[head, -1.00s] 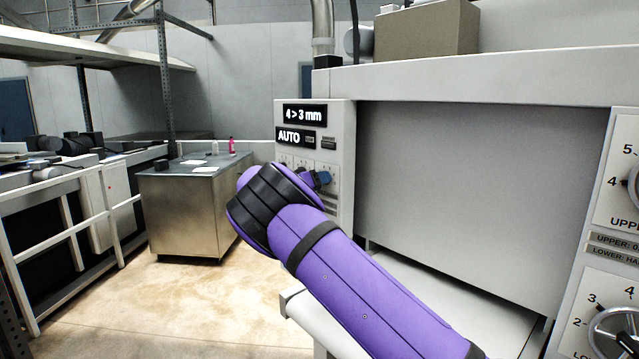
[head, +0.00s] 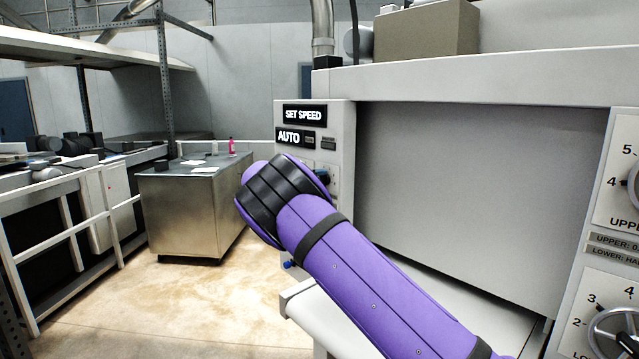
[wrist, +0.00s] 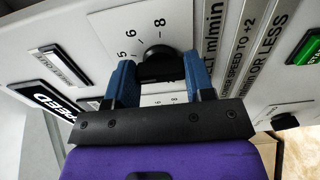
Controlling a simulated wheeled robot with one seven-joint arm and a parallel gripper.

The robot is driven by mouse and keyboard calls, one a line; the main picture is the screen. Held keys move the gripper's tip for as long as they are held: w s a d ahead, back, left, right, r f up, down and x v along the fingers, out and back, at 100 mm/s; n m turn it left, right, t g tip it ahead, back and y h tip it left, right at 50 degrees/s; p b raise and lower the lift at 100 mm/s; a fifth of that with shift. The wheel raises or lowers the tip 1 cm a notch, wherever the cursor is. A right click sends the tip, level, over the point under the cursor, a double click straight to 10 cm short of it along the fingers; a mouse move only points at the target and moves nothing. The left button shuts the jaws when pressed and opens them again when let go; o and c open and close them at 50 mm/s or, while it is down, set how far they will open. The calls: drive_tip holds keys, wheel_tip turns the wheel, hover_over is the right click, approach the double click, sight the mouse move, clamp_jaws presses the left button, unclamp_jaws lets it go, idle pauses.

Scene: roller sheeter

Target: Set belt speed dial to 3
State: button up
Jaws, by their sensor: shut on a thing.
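The belt speed dial is a round black knob (wrist: 158,58) on a white plate with printed numbers, 5, 6 and 8 among them, and a strip beside it reading m/min. My gripper (wrist: 160,70) has its blue fingers on either side of the knob and is shut on it. The knob's pointer is hidden, so I cannot read its setting. In the head view my purple arm covers most of the dial area of the control panel (head: 342,135). The panel's display (head: 304,115) reads SET SPEED.
An AUTO sign (head: 289,137) sits under the display. In the wrist view a green button (wrist: 306,48) lies at the right. A grey conveyor bed (head: 450,290) runs right of my arm. A steel cabinet (head: 185,215) stands at left, with open floor before it.

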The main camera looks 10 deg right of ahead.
drive_tip(key=n, duration=1.1)
drive_tip(key=shift+a+n, duration=0.1)
drive_tip(key=shift+n, duration=0.3)
idle(0.3)
drive_tip(key=o, duration=0.9)
drive_tip(key=v, duration=1)
drive_tip(key=shift+s+a, duration=0.1)
drive_tip(key=shift+a, duration=0.25)
